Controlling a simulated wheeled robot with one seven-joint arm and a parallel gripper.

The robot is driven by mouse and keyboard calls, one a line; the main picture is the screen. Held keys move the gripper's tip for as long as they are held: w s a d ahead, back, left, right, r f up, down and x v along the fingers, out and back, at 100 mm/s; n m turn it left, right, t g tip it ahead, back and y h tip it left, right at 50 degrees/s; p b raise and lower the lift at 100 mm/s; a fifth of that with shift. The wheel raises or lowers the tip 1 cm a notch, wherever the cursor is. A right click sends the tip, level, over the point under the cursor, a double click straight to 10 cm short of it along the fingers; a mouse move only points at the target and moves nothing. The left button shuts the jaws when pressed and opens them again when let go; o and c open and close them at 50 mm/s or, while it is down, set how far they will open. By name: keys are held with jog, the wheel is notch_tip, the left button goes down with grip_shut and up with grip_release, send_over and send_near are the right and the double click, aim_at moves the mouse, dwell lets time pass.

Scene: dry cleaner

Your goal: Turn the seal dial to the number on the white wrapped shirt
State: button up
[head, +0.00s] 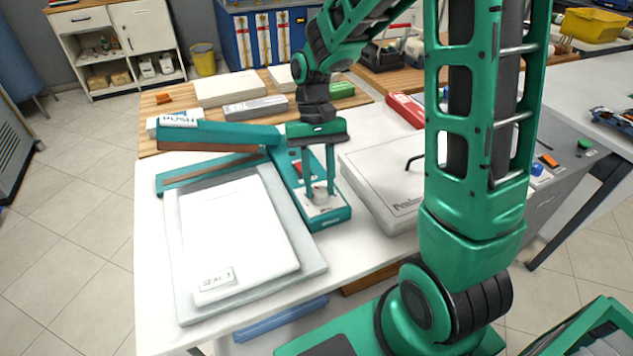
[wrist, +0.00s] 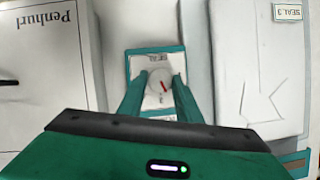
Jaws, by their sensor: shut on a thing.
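The white wrapped shirt (head: 235,230) lies on a grey sheet at the left of the table. Its label (head: 216,279) reads "SEAL 3", and it also shows upside down in the wrist view (wrist: 287,12). The teal sealer (head: 158,180) has its long arm raised beside the shirt. The white round seal dial (wrist: 160,84) sits on the sealer's front panel and bears a red pointer, slanted in the wrist view.
A grey-white box (head: 385,190) marked "Penhurl" stands close to the right of the dial. Pale boxes (head: 228,88), a red item (head: 405,110) and a green item (head: 342,89) lie behind. The table's front left corner is clear.

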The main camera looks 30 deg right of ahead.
jog(key=shift+d+m+t+y, duration=0.1)
jog(key=shift+m+t+y, duration=0.4)
jog(key=shift+m, duration=1.3)
jog(key=o, duration=1)
jog(key=v, duration=1)
jog(key=shift+w+d+r, duration=0.2)
jog(key=shift+w, duration=0.1)
jog(key=shift+s+d, duration=0.1)
jog(key=s+d+t, duration=0.1)
jog(key=s+d, duration=0.3)
jog(key=s, duration=0.3)
jog(key=s+d+t+h, duration=0.1)
jog(key=s+d, duration=0.3)
jog(key=s, duration=0.3)
jog(key=s+d+f+t+h, duration=0.1)
jog(key=s+d, duration=0.3)
jog(key=s, duration=0.4)
jog(key=shift+d+f, duration=0.1)
